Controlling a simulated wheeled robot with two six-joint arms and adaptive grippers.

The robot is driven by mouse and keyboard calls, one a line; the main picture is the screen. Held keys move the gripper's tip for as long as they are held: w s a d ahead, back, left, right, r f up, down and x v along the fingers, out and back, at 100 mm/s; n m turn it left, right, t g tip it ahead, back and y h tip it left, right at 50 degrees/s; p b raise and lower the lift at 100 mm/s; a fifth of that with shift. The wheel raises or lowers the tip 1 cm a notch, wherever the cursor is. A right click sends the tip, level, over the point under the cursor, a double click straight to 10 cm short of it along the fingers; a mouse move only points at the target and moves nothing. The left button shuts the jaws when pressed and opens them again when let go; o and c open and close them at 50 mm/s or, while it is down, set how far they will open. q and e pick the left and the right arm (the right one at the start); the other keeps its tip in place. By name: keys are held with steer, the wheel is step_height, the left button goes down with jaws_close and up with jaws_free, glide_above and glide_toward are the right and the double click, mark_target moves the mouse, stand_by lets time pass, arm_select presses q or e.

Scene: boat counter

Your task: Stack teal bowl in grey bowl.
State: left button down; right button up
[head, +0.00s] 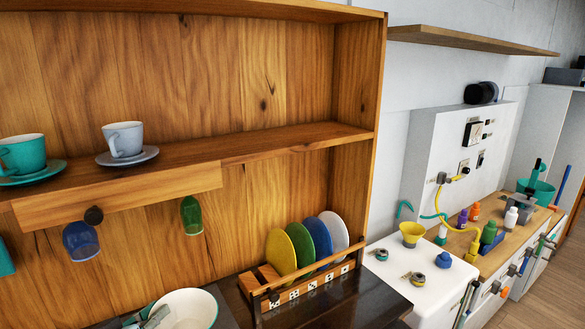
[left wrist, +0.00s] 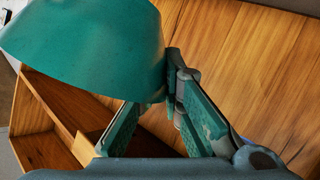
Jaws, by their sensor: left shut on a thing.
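The teal bowl (head: 190,305) shows at the bottom edge of the head view, with a pale inside and a thin teal rim. My left gripper (head: 150,316) is at its left rim, partly cut off by the picture edge, and is shut on the bowl. In the left wrist view the bowl's teal outer side (left wrist: 85,45) fills the upper left, by the fingers (left wrist: 152,105). Whether the bowl touches anything below it is hidden. I cannot make out the grey bowl in either view. My right gripper is not in view.
A wooden rack (head: 310,285) with several coloured plates stands right of the bowl on the dark counter (head: 355,305). A shelf (head: 230,147) with cups and saucers is above. A blue glass (head: 81,241) and a green glass (head: 191,215) hang below it. A white worktop (head: 390,265) lies right.

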mark_target(183, 325)
arm_select(q)
steer(key=d+m+h, duration=0.1)
steer(key=d, duration=0.1)
steer(key=d+m+h, duration=0.1)
steer(key=d+h, duration=0.1)
steer(key=s+d+m+g+h, duration=0.1)
steer(key=d+m, duration=0.1)
steer(key=shift+d+h+b, duration=0.15)
steer(key=shift+h+b, duration=0.15)
steer(key=shift+h, duration=0.1)
steer(key=s+d+f+m+g+h+b, duration=0.3)
steer(key=s+d+m+g+h+b, duration=0.1)
steer(key=s, duration=0.5)
steer(key=shift+d+f+m+g+h, duration=0.3)
steer(key=shift+d+f+m+h, duration=0.1)
steer(key=shift+d+m+h, duration=0.6)
